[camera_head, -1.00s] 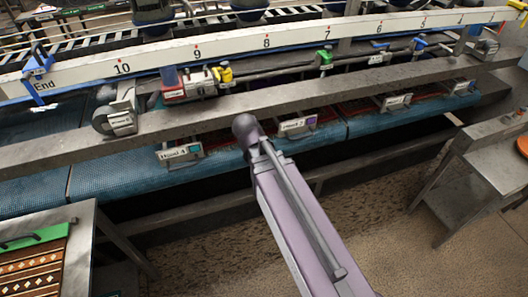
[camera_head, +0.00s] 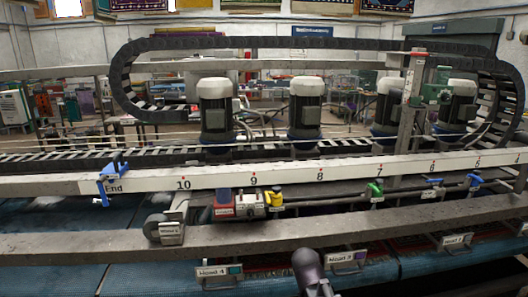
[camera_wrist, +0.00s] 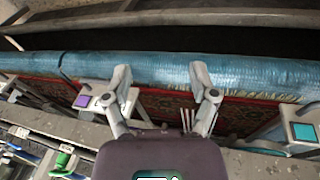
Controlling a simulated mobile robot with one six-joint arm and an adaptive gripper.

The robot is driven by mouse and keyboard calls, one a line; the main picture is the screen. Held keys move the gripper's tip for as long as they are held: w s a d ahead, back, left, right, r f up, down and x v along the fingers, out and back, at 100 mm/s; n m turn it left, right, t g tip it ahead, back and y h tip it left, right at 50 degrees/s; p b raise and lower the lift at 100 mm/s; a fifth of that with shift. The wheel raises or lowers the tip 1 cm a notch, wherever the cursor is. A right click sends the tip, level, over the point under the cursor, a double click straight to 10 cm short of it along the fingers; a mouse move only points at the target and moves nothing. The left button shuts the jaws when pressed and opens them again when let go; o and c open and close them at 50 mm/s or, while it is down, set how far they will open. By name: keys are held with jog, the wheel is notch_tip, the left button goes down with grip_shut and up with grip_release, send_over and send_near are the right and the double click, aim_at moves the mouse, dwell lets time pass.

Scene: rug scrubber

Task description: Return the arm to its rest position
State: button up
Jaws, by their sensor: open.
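My gripper (camera_wrist: 161,75) shows in the wrist view with its two grey fingers spread wide and nothing between them. Beyond the fingers are a blue roll-like edge (camera_wrist: 260,72) and a strip of red patterned rug (camera_wrist: 165,108). I cannot tell how far the fingertips are from these. In the head view only a dark rounded part of my arm (camera_head: 308,268) shows at the bottom, in front of the machine's lower beam.
The rug scrubber fills the head view, with a numbered white rail (camera_head: 340,171), a grey beam (camera_head: 90,246), motors (camera_head: 306,108) and a black cable chain (camera_head: 250,43). A green valve (camera_head: 375,189) and a blue clamp (camera_head: 112,180) stick out. Purple (camera_wrist: 82,101) and teal (camera_wrist: 303,131) tags flank the fingers.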

jog(key=shift+s+d+f+g+y, duration=0.2)
jog(key=shift+s+g+y, duration=0.2)
jog(key=shift+s, duration=0.45)
jog(key=shift+s+d+f+g+y, duration=0.25)
jog(key=shift+s+y, duration=0.2)
jog(key=shift+s, duration=0.35)
jog(key=shift+s+d+f+g+y, duration=0.2)
jog(key=shift+s+g+y, duration=0.2)
jog(key=shift+s, duration=0.45)
